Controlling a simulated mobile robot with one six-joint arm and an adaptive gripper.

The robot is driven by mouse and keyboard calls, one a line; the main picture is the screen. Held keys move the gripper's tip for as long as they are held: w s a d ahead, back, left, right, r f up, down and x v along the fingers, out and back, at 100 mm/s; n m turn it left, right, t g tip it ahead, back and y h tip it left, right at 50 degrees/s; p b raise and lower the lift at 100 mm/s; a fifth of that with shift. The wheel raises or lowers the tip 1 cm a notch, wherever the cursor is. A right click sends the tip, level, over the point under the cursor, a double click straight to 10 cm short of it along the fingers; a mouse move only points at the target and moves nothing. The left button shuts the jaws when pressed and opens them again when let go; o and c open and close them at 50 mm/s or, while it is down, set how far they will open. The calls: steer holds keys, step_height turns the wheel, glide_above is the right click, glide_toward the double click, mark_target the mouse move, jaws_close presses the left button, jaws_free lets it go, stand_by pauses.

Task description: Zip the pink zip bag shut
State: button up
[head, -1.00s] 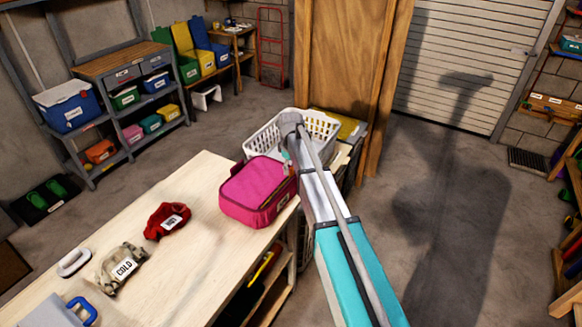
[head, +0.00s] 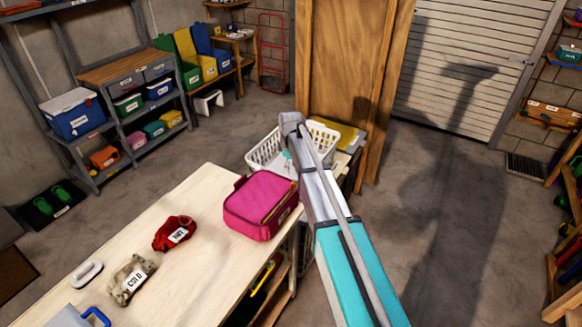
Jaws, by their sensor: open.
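The pink zip bag (head: 262,206) stands on the far right end of the pale wooden table (head: 205,190). A yellow strip, apparently the zip, runs along its upper right edge; I cannot tell how far it is closed. My arm reaches up past the bag's right side. Only a small part of my gripper (head: 287,158) shows beyond the bag, in front of the white basket. It is open and apart from the bag, with the rest hidden by my arm.
A red HOT pouch (head: 174,234), a beige COLD pouch (head: 132,280) and a white handled object (head: 86,274) lie on the table. The white laundry basket (head: 264,152) stands behind the bag. A wooden panel (head: 345,80) rises beyond. Open floor lies to the right.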

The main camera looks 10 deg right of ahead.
step_height(320, 180, up, 5)
steer(key=p, duration=0.4)
glide_above(292, 183)
steer(key=shift+s+a+f, duration=0.3)
steer(key=shift+s+a, duration=0.2)
steer(key=shift+s, duration=0.2)
steer(key=shift+w+d, duration=0.1)
steer(key=shift+w, duration=0.05)
steer(key=shift+w+d, duration=0.55)
steer(key=shift+w, duration=0.1)
steer(key=shift+f, duration=0.1)
step_height(292, 183, down, 14)
steer(key=b, duration=1.4)
steer(key=shift+r, duration=0.2)
